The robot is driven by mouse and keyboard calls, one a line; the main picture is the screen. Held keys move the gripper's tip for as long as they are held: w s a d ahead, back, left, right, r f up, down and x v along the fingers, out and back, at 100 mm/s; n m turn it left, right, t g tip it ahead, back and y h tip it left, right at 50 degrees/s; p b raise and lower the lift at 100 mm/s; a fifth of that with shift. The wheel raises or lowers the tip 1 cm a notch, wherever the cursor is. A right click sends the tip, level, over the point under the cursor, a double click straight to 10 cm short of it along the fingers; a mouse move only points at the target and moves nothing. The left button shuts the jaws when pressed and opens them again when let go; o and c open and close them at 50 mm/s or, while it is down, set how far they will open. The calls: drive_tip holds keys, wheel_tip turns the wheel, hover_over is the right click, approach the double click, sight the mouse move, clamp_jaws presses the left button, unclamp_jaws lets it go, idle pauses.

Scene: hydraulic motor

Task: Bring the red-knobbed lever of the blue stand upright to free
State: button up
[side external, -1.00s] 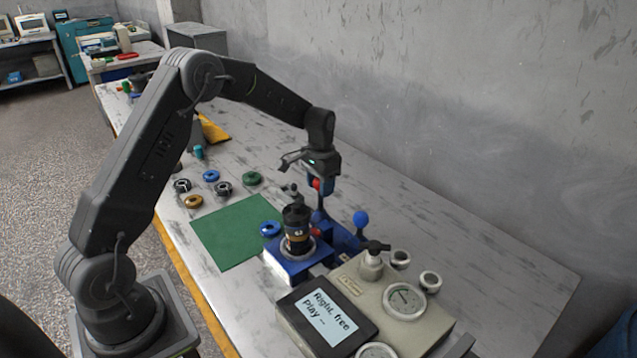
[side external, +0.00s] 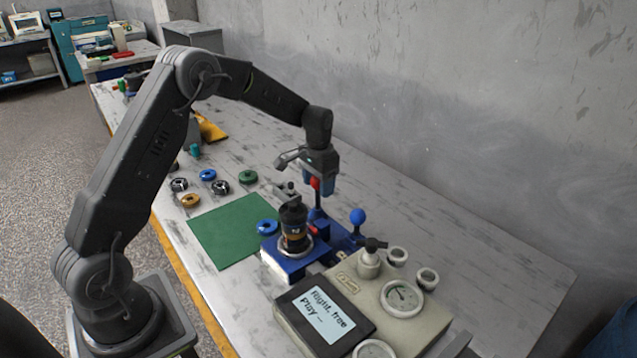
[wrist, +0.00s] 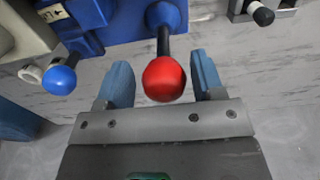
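The blue stand (side external: 285,262) sits on the table and holds a dark cylindrical motor (side external: 293,226) with an orange band. The red knob (side external: 315,183) tops a lever on the stand's far side, and this lever looks about upright in the side view. In the wrist view the red knob (wrist: 164,79) lies between the two blue fingers of my gripper (wrist: 160,82), with a gap on each side. My gripper (side external: 318,180) is open around the knob from above. A second lever with a blue knob (side external: 358,216) leans to the right; it also shows in the wrist view (wrist: 58,80).
A beige console (side external: 400,305) with gauges and a screen (side external: 325,308) reading "Right, free Play ..." stands at the front right. A green mat (side external: 237,231) and several coloured rings lie to the left. The table toward the wall is clear.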

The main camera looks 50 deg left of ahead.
drive_tip(key=shift+a+r, duration=0.1)
drive_tip(key=shift+r, duration=2.9)
drive_tip(key=shift+s+d+r, duration=0.15)
drive_tip(key=shift+d+r, duration=0.05)
drive_tip(key=shift+r, duration=0.2)
drive_tip(key=s+d+r+t, duration=0.3)
drive_tip(key=s+d+r, duration=0.6)
drive_tip(key=s+r, duration=0.4)
drive_tip(key=s+d+t, duration=0.1)
drive_tip(key=s+d, duration=0.1)
drive_tip(key=s, duration=0.6)
drive_tip(key=s+d+t, duration=0.1)
drive_tip(key=s+d, duration=0.2)
drive_tip(key=s, duration=0.5)
drive_tip(key=shift+s+d+f+t, duration=0.15)
drive_tip(key=shift+d+f+t, duration=0.15)
drive_tip(key=shift+f, duration=0.1)
